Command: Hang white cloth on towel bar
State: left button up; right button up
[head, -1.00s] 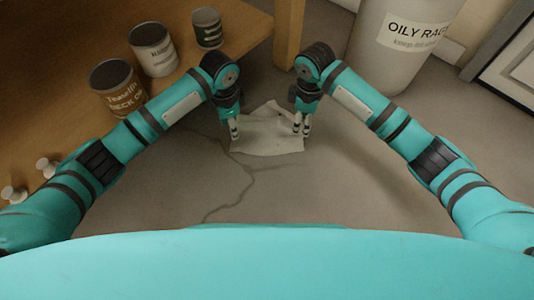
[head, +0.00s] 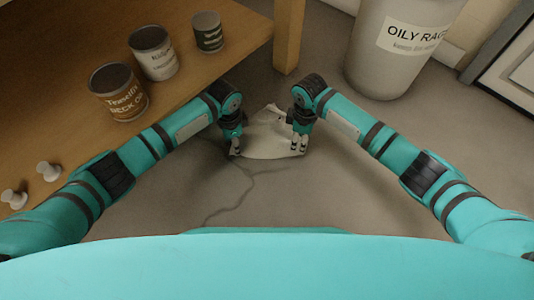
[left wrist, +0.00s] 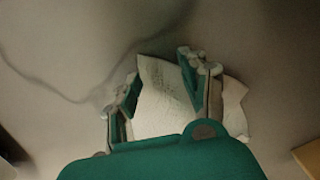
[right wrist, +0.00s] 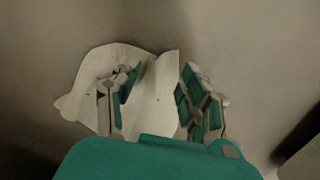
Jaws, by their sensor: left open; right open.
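The white cloth (head: 268,140) lies on the grey floor between my two grippers in the head view. My left gripper (head: 235,147) is open at the cloth's left edge. In the left wrist view the cloth (left wrist: 163,98) shows between and beyond the open fingers (left wrist: 160,90). My right gripper (head: 298,147) is open at the cloth's right edge. In the right wrist view the cloth (right wrist: 150,95) spreads from left of the fingers (right wrist: 158,92) into the gap between them. I cannot tell whether the fingertips touch the cloth. No towel bar shows in these views.
A wooden bench (head: 75,65) with several cans, among them a brown-labelled one (head: 118,92), and two pale knobs (head: 47,171) is on the left. A bench leg (head: 289,35) stands behind the cloth. A large oily-rag bin (head: 395,60) stands back right. Floor (head: 350,195) in front is clear.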

pick_arm(q)
jog(key=shift+f+b, duration=0.35)
jog(key=shift+f, duration=0.1)
pick_arm(e)
jog(key=shift+f, duration=0.45)
jog(key=shift+f, duration=0.55)
pick_arm(q)
grip_shut()
pick_arm(e)
jog(key=shift+f, duration=0.1)
grip_shut()
pick_arm(q)
jog(key=shift+s+f, duration=0.1)
